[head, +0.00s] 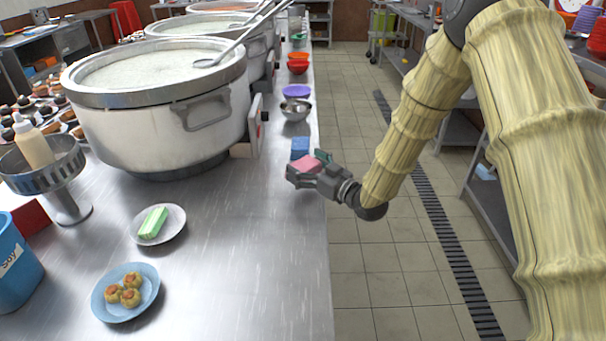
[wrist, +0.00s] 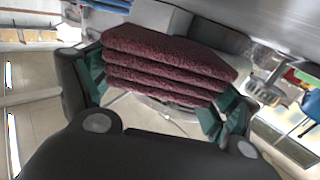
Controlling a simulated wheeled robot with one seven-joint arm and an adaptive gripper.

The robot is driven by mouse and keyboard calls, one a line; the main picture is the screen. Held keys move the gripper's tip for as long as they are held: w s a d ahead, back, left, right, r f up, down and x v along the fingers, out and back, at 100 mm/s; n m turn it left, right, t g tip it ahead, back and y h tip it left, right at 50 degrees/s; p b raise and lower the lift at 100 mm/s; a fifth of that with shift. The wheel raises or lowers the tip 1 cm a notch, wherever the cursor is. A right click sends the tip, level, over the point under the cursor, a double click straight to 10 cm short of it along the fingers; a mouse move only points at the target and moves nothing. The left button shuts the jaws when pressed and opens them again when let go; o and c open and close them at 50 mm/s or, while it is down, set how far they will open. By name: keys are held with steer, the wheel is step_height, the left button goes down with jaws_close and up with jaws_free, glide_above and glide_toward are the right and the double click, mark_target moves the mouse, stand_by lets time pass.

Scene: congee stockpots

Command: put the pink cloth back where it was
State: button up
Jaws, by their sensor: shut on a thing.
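The pink cloth (head: 297,163) is at the counter's right edge in the head view, held in my gripper (head: 312,170). In the wrist view the cloth (wrist: 165,62) is a folded, layered, dark pink bundle between the green pads of my gripper (wrist: 158,92). The gripper is shut on its sides. A blue folded cloth or sponge (head: 300,146) is just behind the pink cloth. I cannot tell whether the pink cloth touches the counter (head: 255,250) or the blue thing.
Large steel stockpots (head: 165,110) line the counter's left side. Metal bowl (head: 296,109) and coloured bowls are farther back. A plate with a green-and-white block (head: 153,222) and a blue plate of buns (head: 125,292) are nearer. The counter's front right is clear; floor lies beyond its right edge.

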steer(key=shift+w+a, duration=0.3)
steer(key=shift+f, duration=1.75)
steer(key=shift+s, duration=0.1)
steer(key=shift+d+f, duration=0.1)
steer(key=shift+f, duration=0.05)
steer(key=o, duration=0.7)
steer(key=shift+r+p, duration=0.2)
steer(key=shift+p, duration=0.1)
steer(key=b+v, duration=0.1)
steer(key=v, duration=1.1)
